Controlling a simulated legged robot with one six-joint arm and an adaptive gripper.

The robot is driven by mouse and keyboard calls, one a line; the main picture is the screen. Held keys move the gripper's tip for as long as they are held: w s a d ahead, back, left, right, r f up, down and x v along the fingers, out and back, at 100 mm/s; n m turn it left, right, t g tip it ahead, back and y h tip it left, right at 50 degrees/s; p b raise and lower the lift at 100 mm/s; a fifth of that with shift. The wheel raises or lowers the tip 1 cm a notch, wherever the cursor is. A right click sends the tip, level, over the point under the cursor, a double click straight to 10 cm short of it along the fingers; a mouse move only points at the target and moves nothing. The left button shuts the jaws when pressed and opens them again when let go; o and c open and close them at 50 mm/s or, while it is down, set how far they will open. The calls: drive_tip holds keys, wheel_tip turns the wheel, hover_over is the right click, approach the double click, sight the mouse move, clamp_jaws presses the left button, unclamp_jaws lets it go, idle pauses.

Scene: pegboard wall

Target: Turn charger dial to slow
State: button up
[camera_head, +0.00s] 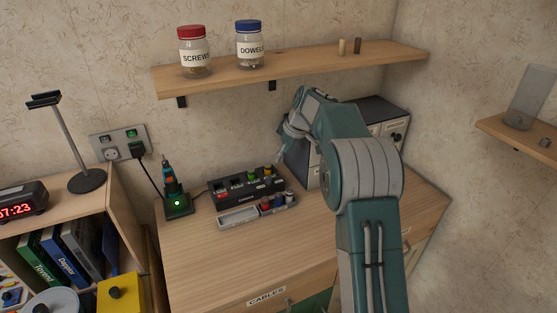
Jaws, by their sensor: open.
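The charger (232,197) is a low black unit on the wooden worktop, left of my arm. Its slots show red, green and yellow parts. Its dial and any setting marks are too small to make out. My gripper (281,158) is open, small in the picture, and points down just above and behind the charger's right end. Its fingertips are hard to make out, and I cannot tell if they touch anything. Nothing shows in its grip.
A light tray (237,217) with several coloured cells lies before the charger. A green-lit tool stand (178,207) is to the left. A grey drawer cabinet (380,115) stands behind my arm. A shelf (300,68) with jars hangs above. The front worktop is clear.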

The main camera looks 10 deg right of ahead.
drive_tip(key=s+a+r+m+t+h, duration=0.1)
drive_tip(key=s+a+r+m, duration=0.15)
drive_tip(key=s+r, duration=0.55)
drive_tip(key=s+a+r+m+h, duration=0.1)
drive_tip(key=s+r+m, duration=0.25)
drive_tip(key=s, duration=0.85)
drive_tip(key=s+f+m+t, duration=0.1)
drive_tip(key=s+f+m, duration=0.1)
drive_tip(key=s, duration=0.9)
drive_tip(key=s+f+m+h, duration=0.1)
drive_tip(key=s+f+m, duration=0.1)
drive_tip(key=s, duration=0.9)
drive_tip(key=shift+s+a+f+t, duration=0.2)
drive_tip(key=shift+f+t, duration=0.15)
drive_tip(key=shift+t, duration=0.05)
